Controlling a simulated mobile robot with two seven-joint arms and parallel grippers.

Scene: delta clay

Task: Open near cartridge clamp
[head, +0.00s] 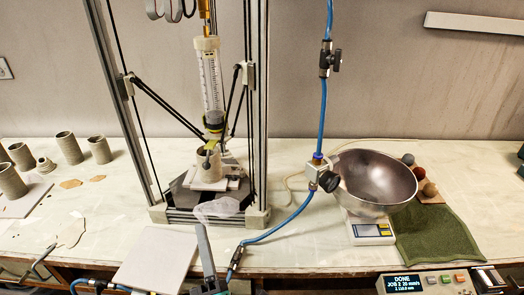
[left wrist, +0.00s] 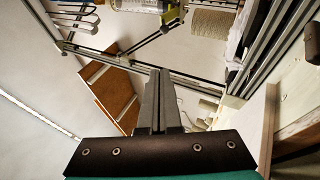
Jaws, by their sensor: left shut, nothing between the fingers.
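The clear, graduated cartridge (head: 210,82) stands upright in the delta printer frame. A dark and yellow-green fitting (head: 213,122), which may be the clamp, is at its lower end, above a grey clay cylinder (head: 209,160). I cannot tell whether the clamp is open or closed. The left wrist view shows a yellow-green part (left wrist: 169,17) at the top, beyond my fingertips, and the ribbed clay cylinder (left wrist: 212,22). My left gripper (head: 202,230) is shut and empty, in front of and below the printer base, apart from the fitting. It also shows in the left wrist view (left wrist: 159,74).
A blue hose (head: 280,228) with a valve (head: 322,175) runs right of the printer (head: 259,120). A metal bowl (head: 374,182) stands on a scale (head: 370,232) beside a green towel (head: 440,238). Clay cups (head: 69,148) stand at left. A pale board (head: 155,262) lies in front.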

